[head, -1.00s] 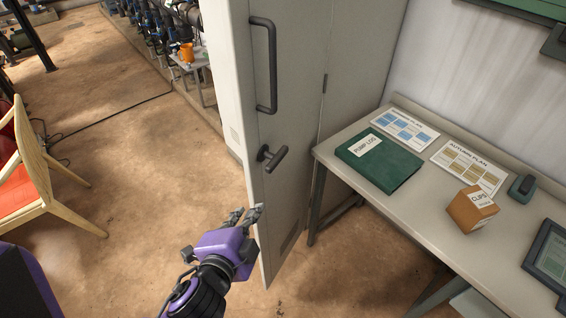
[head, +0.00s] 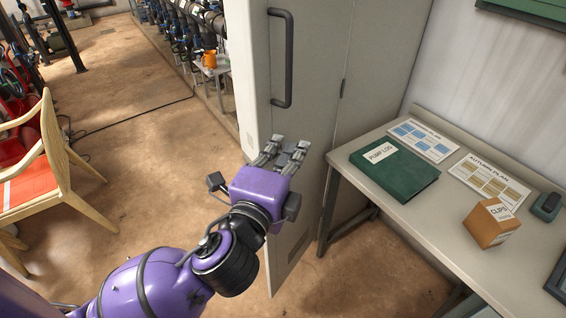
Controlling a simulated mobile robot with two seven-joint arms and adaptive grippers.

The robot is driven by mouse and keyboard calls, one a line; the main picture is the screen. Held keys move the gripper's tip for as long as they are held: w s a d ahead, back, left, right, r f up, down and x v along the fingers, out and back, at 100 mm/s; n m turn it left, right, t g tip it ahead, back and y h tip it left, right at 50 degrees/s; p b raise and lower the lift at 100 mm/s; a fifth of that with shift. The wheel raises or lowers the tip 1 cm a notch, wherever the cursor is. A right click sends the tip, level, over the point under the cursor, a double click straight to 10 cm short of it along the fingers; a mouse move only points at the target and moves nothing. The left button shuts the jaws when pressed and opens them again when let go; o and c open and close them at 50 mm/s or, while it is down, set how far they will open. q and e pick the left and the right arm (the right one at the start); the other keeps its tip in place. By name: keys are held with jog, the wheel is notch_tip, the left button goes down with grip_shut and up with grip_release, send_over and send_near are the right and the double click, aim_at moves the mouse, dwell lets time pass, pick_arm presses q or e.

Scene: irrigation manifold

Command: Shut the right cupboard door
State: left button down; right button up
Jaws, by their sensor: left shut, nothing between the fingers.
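A tall grey cupboard door (head: 318,70) stands open in the middle of the head view, edge toward me. Its dark vertical bar handle (head: 288,60) is on the upper part of the face. The lever handle below is hidden behind my left gripper. My left gripper (head: 290,152) is shut and empty, with its fingers in front of the door face near its free edge, below the bar handle. I cannot tell whether the fingertips touch the door. A grey panel (head: 372,80) continues beyond the hinge seam. My right gripper is not in view.
A grey table (head: 420,215) stands right of the door, with a green pump log binder (head: 395,172), plan sheets and a clips box (head: 490,223). A wooden chair (head: 50,170) with a red seat is at the left.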

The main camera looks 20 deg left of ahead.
pick_arm(q)
jog(key=shift+w+a+r+p, duration=0.1)
jog(key=shift+w+a+p, duration=0.15)
jog(key=shift+w+a, duration=0.8)
jog(key=shift+w+a+p, duration=0.2)
jog(key=shift+w+a, duration=0.6)
jog(key=shift+w, duration=0.3)
